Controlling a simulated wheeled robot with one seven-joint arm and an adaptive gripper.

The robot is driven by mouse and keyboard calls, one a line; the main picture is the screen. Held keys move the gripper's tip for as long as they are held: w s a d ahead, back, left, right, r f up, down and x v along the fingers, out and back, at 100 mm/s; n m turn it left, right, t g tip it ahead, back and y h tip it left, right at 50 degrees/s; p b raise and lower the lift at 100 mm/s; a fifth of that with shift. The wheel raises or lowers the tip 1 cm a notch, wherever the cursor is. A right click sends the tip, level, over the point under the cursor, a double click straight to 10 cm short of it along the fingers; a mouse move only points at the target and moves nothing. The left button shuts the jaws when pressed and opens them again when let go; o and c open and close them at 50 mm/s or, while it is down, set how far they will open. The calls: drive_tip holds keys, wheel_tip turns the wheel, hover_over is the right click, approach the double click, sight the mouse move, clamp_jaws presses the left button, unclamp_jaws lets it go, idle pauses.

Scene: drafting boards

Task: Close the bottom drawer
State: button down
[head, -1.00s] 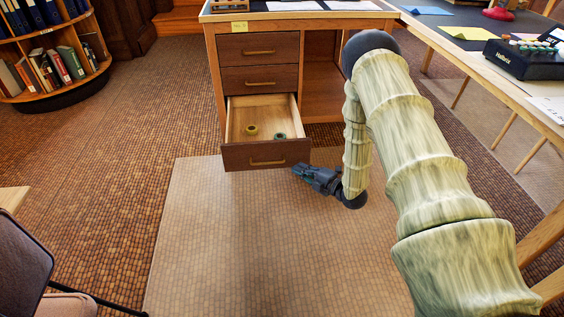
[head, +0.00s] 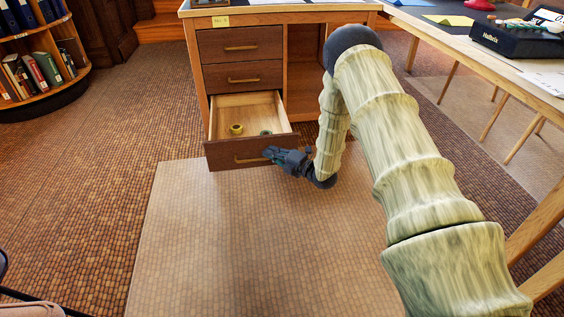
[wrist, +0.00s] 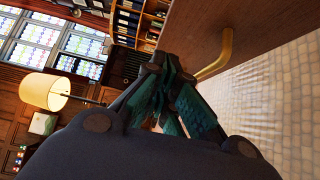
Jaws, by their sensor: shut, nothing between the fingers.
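The bottom drawer (head: 222,157) of the wooden desk stands open, pulled well out. Its front is dark brown with a brass bar handle (wrist: 224,55). My gripper (head: 270,153) is shut and empty, in front of the right half of the drawer front. In the wrist view the fingertips (wrist: 170,78) are close to the drawer front, beside the handle. I cannot tell whether they touch it.
Two closed drawers (head: 242,60) sit above, with an open desk bay (head: 302,85) to the right. A drafting table (head: 480,65) stands at right. A round bookshelf (head: 45,70) is at far left. The floor mat (head: 230,240) before the desk is clear.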

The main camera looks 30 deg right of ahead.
sight(257, 140)
drive_tip(key=shift+w+d+b, duration=0.15)
drive_tip(key=shift+w+b, duration=0.5)
drive_tip(key=shift+w, duration=0.6)
drive_tip(key=shift+w+d+b, duration=0.1)
drive_tip(key=shift+w+b, duration=0.5)
drive_tip(key=shift+w, duration=0.6)
